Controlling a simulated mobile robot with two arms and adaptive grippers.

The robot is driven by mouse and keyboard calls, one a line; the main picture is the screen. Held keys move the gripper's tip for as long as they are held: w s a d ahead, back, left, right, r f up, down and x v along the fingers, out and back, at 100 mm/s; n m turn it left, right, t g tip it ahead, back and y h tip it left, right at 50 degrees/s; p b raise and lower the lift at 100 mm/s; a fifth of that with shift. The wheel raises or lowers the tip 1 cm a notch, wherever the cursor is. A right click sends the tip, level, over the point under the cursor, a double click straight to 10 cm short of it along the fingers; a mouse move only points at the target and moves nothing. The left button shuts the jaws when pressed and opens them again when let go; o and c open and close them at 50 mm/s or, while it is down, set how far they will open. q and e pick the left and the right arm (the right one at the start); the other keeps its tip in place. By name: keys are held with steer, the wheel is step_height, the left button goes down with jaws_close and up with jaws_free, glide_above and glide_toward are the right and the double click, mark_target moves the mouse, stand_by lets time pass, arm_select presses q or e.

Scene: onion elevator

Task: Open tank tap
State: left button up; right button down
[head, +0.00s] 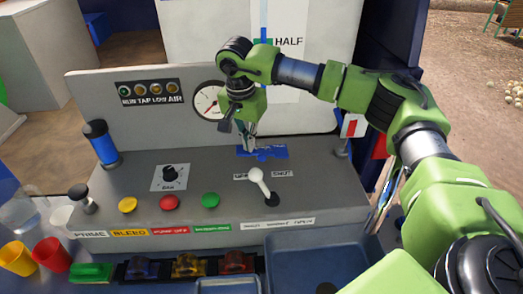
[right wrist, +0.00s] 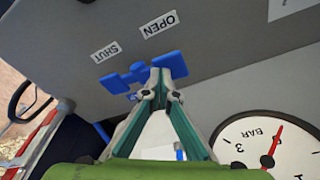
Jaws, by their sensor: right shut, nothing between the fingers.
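The tank tap is a blue bar handle (head: 275,152) at the back of the grey panel, lying crosswise near the OPEN (head: 240,177) and SHUT (head: 283,174) labels. The right wrist view shows the blue handle (right wrist: 115,83) with its OPEN label (right wrist: 159,24) and SHUT label (right wrist: 106,52). My right gripper (head: 249,149) points down at the handle's left part in the head view. Its shut, empty fingertips (right wrist: 163,80) overlap the handle's OPEN-side end in the right wrist view. I cannot tell whether they touch it. My left gripper is not in view.
A white-knobbed lever (head: 260,182) stands just in front of the tap. A pressure gauge (head: 208,100) is on the upright panel behind my gripper. A blue cylinder (head: 104,146) and coloured buttons are at the left. A red-and-white part (head: 351,126) stands at the right.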

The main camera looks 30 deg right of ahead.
steer(key=shift+s+a+f+b, duration=0.1)
steer(key=shift+a+f+b, duration=0.1)
steer(key=shift+f+b, duration=1.05)
stand_by(0.5)
steer(key=shift+f+p, duration=0.15)
steer(key=shift+p, duration=0.15)
steer(key=shift+r+p, duration=1.85)
steer(key=shift+r, duration=0.9)
steer(key=shift+d+r+p, duration=0.25)
steer(key=shift+r+p, duration=0.3)
steer(key=shift+r, duration=0.45)
